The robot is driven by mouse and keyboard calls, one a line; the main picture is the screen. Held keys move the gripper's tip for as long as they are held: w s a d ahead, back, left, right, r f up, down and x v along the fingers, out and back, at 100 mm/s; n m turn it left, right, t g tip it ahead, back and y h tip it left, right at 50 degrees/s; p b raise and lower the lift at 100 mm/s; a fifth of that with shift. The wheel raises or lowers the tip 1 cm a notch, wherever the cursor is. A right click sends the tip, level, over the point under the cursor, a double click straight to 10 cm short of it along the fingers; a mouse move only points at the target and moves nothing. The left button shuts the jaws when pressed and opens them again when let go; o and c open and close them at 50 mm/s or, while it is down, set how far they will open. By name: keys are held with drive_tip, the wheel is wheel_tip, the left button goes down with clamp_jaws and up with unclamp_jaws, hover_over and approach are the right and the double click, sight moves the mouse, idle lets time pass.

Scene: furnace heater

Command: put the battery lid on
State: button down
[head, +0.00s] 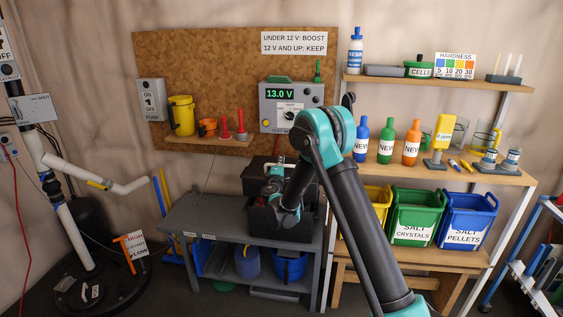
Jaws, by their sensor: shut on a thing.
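A black battery box (284,228) stands on the grey bench, below the wall meter. A dark panel that looks like the battery lid (256,178) shows above and behind the box front. My gripper (274,184) is at the box, in front of this panel, and is shut on what looks like the lid. My arm and wrist cover the right part of the box. The fingertips are small and partly hidden, so I cannot tell whether the lid touches the box rim.
The meter (291,106) above the bench reads 13.0 V. A sign (294,43) says under 12 V boost, 12 V and up keep. The grey bench (205,222) is clear at its left. Shelves with bottles and a green salt bin (415,214) stand to the right.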

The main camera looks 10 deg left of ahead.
drive_tip(key=shift+f, duration=0.1)
drive_tip(key=shift+f, duration=3.6)
idle(1.1)
drive_tip(key=c, duration=1.5)
unclamp_jaws()
drive_tip(key=shift+s, duration=0.1)
drive_tip(key=shift+s, duration=0.1)
drive_tip(key=s+f, duration=0.1)
drive_tip(key=s, duration=0.6)
drive_tip(key=shift+s, duration=0.4)
